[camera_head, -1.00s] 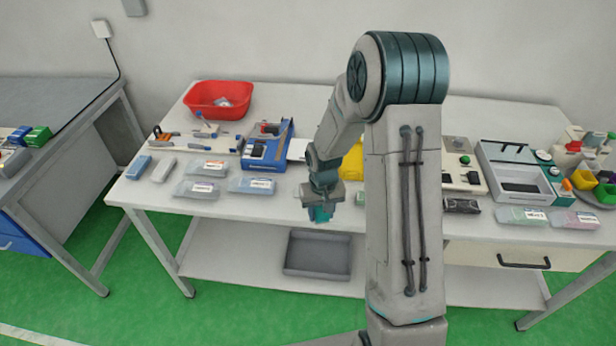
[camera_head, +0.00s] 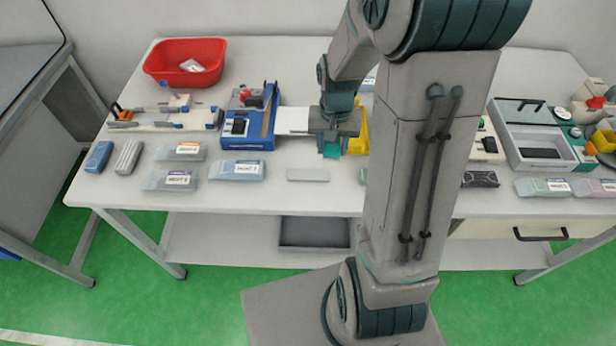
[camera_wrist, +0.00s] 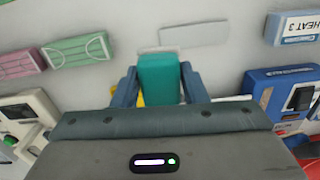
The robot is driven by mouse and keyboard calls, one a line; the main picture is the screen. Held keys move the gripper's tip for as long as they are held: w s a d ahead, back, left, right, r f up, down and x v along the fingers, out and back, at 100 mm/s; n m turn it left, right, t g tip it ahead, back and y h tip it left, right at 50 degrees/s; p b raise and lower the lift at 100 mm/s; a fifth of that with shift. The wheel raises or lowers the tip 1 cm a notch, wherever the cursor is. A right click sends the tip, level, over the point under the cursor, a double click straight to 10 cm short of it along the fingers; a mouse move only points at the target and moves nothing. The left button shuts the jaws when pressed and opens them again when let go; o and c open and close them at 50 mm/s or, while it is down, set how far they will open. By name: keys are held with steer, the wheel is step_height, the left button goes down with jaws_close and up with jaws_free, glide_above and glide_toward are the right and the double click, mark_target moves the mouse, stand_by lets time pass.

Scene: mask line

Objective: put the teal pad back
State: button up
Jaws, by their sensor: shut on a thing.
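The teal pad (camera_head: 331,151) hangs under my gripper (camera_head: 333,143), above the table. In the wrist view the teal pad (camera_wrist: 159,78) stands out between the two blue-grey fingers of my gripper (camera_wrist: 160,90), which are shut on it. Its lower part is hidden by the gripper body. A flat pale grey slab (camera_head: 307,175) lies on the white table in front of my gripper; it also shows in the wrist view (camera_wrist: 194,34), apart from the pad.
A blue device (camera_head: 248,125) and a white plate (camera_head: 293,120) are left of my gripper. A yellow part (camera_head: 358,138) is partly hidden behind it. Labelled pouches (camera_head: 237,170) lie further left, and a red bin (camera_head: 186,63) stands at back left. My arm hides the table's middle.

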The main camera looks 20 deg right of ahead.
steer(key=s+d+r+m+b, duration=0.2)
steer(key=s+m, duration=0.1)
steer(key=s, duration=0.4)
steer(key=p, duration=0.1)
glide_above(308, 175)
steer(key=shift+m, duration=0.3)
step_height(308, 175, down, 6)
steer(key=shift+f, duration=0.25)
steer(key=shift+f+p, duration=0.35)
steer(key=shift+f, duration=1.7)
steer(key=shift+f, duration=0.1)
steer(key=shift+f, duration=0.15)
steer(key=o, duration=0.9)
steer(key=shift+o, duration=0.2)
steer(key=shift+r, duration=0.2)
